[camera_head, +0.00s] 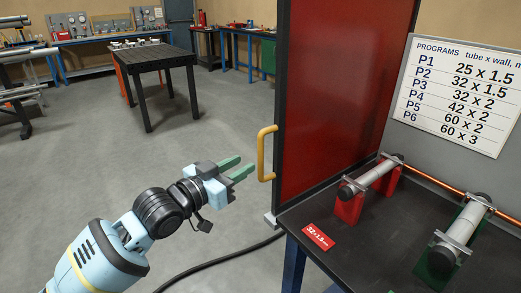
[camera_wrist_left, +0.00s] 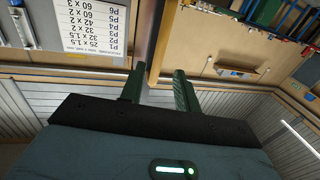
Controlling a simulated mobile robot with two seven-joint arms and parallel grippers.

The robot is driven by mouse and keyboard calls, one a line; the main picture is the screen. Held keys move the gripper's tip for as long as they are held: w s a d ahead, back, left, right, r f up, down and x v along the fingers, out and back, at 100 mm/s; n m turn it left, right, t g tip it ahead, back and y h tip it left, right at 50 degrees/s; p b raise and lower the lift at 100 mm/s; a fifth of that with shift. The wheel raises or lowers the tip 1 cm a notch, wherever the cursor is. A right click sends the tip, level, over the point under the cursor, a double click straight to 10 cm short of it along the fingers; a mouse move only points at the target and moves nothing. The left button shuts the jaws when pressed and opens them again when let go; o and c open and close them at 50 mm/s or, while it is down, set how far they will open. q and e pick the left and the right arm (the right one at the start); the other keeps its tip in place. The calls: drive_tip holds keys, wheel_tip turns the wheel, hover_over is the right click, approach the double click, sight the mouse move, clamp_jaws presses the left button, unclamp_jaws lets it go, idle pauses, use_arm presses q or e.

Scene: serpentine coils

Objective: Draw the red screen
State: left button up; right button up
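The red screen (camera_head: 345,90) is a tall translucent red panel in a dark frame, standing along the far left side of the black bench. A yellow handle (camera_head: 266,153) is fixed to the frame's left edge. My left gripper (camera_head: 246,163) is open and empty, its two green fingers pointing at the handle from the left, a short gap away. In the left wrist view the fingers (camera_wrist_left: 158,88) are apart, with an upright brownish bar beyond the gap; I cannot tell if it is the handle or the frame. My right gripper is not in view.
The black bench (camera_head: 345,238) holds a red label card (camera_head: 319,237), clamped tubes on red and green supports, and a copper tube. A programs board (camera_head: 458,95) stands behind. A black cable crosses the floor. The floor left of the screen is clear up to a dark table (camera_head: 150,58).

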sight(259, 155)
use_arm(q)
drive_tip(key=x, duration=0.6)
drive_tip(key=shift+d, duration=0.1)
drive_tip(key=shift+w+d, duration=0.5)
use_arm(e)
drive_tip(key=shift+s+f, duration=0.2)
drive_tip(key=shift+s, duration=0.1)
use_arm(q)
drive_tip(key=c, duration=0.6)
clamp_jaws()
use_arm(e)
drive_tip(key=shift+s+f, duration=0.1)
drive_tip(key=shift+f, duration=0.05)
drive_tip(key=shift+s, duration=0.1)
